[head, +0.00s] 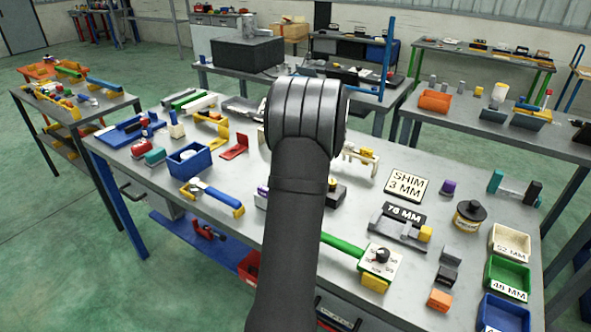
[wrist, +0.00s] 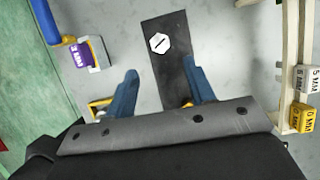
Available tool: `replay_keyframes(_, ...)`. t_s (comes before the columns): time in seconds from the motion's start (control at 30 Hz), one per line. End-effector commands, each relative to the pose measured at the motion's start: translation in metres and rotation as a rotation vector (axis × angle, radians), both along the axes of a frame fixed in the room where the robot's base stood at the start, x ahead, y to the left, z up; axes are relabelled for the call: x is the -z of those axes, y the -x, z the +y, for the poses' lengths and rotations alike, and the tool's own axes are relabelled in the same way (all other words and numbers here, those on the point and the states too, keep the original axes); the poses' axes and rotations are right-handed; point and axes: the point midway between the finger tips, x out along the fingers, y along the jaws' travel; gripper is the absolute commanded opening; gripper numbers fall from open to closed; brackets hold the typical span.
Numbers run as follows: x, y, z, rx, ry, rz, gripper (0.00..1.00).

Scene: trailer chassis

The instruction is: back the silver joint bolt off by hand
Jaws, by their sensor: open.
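In the wrist view, a silver hexagonal bolt head (wrist: 159,43) with a dark line across it sits on a dark flat plate (wrist: 172,70) on the grey bench top. I take it for the joint bolt. My gripper (wrist: 163,80) is open, its two blue fingers apart on either side of the plate in the picture. The bolt head shows beyond the fingertips, between their lines, and nothing is seen held. Height above the plate is hard to tell. In the head view my dark arm hides the gripper and the bolt.
In the wrist view, a purple labelled block (wrist: 82,56) lies left and a pale frame with labelled blocks (wrist: 301,80) stands right. In the head view, the crowded bench holds a blue bin (head: 190,163), a green-handled tool (head: 343,245) and labelled trays (head: 507,278) at the right.

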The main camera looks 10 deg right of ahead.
Motion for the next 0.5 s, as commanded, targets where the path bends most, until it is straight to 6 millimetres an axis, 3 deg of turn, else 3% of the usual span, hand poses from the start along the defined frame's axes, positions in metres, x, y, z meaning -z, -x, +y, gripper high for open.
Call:
replay_keyframes(0.2,0.044,-0.012,0.013,-0.002,-0.001,0.004,0.49)
replay_keyframes(0.5,0.076,-0.022,0.022,-0.002,0.001,0.001,0.49)
